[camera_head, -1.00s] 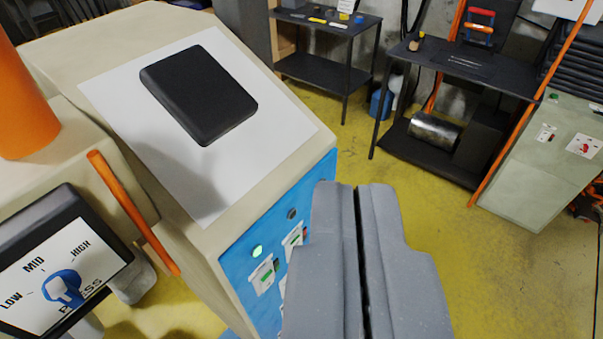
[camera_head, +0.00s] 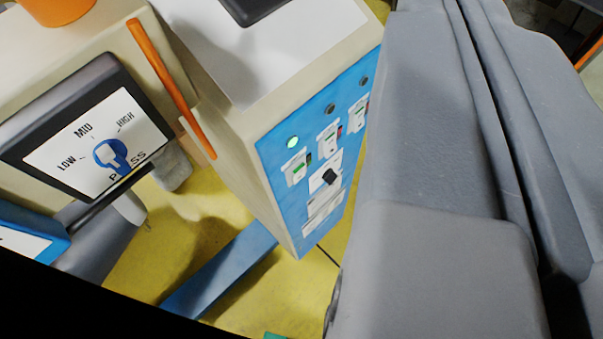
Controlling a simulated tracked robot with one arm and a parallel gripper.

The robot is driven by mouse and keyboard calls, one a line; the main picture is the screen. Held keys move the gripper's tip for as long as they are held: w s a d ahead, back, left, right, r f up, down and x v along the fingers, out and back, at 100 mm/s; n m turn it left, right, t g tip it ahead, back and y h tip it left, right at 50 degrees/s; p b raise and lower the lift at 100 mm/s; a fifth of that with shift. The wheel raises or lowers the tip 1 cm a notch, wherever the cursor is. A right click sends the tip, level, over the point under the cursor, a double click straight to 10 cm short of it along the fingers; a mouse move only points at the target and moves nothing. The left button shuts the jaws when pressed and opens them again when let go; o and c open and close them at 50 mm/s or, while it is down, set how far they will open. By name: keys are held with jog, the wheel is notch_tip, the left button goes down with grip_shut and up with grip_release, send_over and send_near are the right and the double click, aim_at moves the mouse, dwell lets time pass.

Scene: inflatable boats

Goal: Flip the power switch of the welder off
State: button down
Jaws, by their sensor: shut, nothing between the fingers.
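A cream cabinet (camera_head: 225,135) with a blue front panel (camera_head: 285,195) stands left of my gripper; no readable label names it as the welder. The panel carries a lit green lamp (camera_head: 293,142), two dark round parts above, several white plates with small green, black and red parts, and a black knob (camera_head: 329,177). I cannot tell which of these is the power switch. My gripper (camera_head: 472,35) is shut and empty. It fills the right of the view, beside the panel and apart from it as far as I see, covering what lies behind.
An orange bar (camera_head: 170,85) rises beside the cabinet. A blue beam (camera_head: 222,270) lies on the yellow floor (camera_head: 195,225). Black fills the lower left corner.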

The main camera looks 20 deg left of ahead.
jog(key=w+f+m+g+y, duration=0.2)
jog(key=w+f+g+y, duration=0.1)
jog(key=f, duration=1)
jog(key=w+d+f+m+g+y+b, duration=0.1)
jog(key=w+f+m+g+y, duration=0.1)
jog(key=f, duration=1.2)
jog(key=w+d+f+m+g+y+b, duration=0.1)
jog(key=w+f, duration=0.5)
jog(key=f, duration=0.7)
jog(key=m+g+y, duration=0.1)
jog(key=g+y, duration=0.1)
jog(key=g, duration=0.1)
jog(key=shift+d+f+m+g+y, duration=0.15)
jog(key=shift+f+m+g+y, duration=0.15)
jog(key=shift+f+g, duration=0.1)
jog(key=b, duration=0.1)
send_near(301, 174)
jog(key=x, duration=0.5)
jog(key=shift+w+f, duration=0.2)
jog(key=shift+f, duration=0.05)
jog(key=shift+a+r, duration=0.1)
jog(key=shift+a, duration=0.15)
